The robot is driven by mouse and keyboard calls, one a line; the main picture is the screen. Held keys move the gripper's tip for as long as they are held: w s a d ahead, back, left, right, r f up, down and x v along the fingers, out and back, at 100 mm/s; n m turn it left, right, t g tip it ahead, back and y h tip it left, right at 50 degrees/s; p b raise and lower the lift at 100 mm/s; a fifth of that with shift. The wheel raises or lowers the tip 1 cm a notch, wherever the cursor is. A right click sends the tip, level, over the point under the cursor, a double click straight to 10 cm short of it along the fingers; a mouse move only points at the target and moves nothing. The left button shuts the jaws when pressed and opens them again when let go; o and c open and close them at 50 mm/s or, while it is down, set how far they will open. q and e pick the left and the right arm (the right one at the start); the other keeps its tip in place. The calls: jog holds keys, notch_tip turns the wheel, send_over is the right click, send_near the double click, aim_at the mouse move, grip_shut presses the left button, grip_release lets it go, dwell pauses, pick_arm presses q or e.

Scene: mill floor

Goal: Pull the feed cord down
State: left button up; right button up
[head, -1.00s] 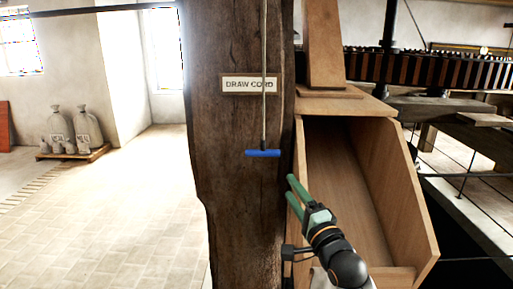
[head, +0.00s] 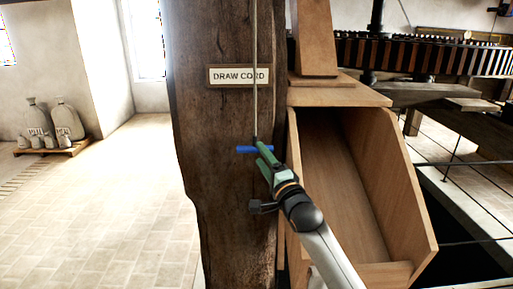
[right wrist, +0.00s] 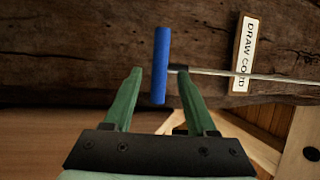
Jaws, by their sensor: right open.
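The feed cord (head: 255,60) hangs down in front of a dark wooden post, with a blue crossbar handle (head: 243,149) at its lower end. My right gripper (head: 262,153) is open at the handle, its green fingers overlapping the handle's right part in the head view. The cord (right wrist: 285,79) runs off to the right there, past the right fingertip. I cannot tell whether a finger touches the handle. My left gripper is not in view.
A "DRAW CORD" sign (head: 239,76) is fixed on the post (head: 220,190). A wooden chute (head: 345,190) stands close on the right, with a large toothed wheel (head: 420,55) behind it. Sacks (head: 50,122) sit on a pallet at far left. The floor at left is clear.

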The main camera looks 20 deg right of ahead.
aim_at(258, 151)
jog(key=shift+x, duration=2.05)
grip_shut()
